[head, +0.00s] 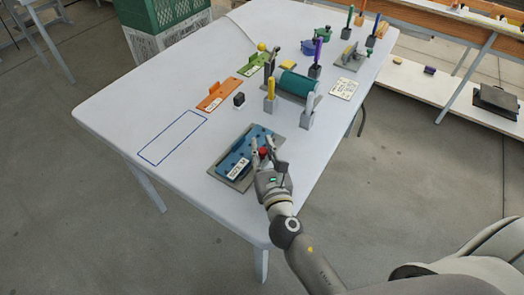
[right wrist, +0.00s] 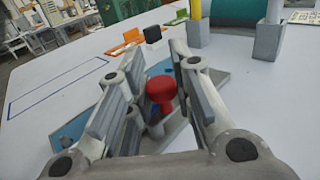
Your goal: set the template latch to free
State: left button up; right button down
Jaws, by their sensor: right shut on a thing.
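A blue template plate (head: 236,157) with holes and a white label lies on a grey base plate (head: 217,166) near the front of the table. A red knob (head: 263,152), which looks like the latch handle, stands at the template's right side. In the right wrist view the red knob (right wrist: 161,88) sits on a short red stem between the fingers. The latch's marked positions cannot be read. My left gripper is not in view.
A blue outlined rectangle (head: 173,138) on the table is empty. An orange plate (head: 216,95) and a small black block (head: 239,99) lie behind the template. Holders with a yellow tool (head: 270,88) and a white tool (head: 309,104) stand near a teal cylinder (head: 301,85).

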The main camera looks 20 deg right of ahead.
dwell(0.5)
jog(key=c, duration=1.3)
grip_release()
jog(key=s, duration=0.4)
jog(key=s+a, duration=0.1)
jog(key=s, duration=0.7)
jog(key=shift+a, duration=0.3)
jog(key=shift+f, duration=0.1)
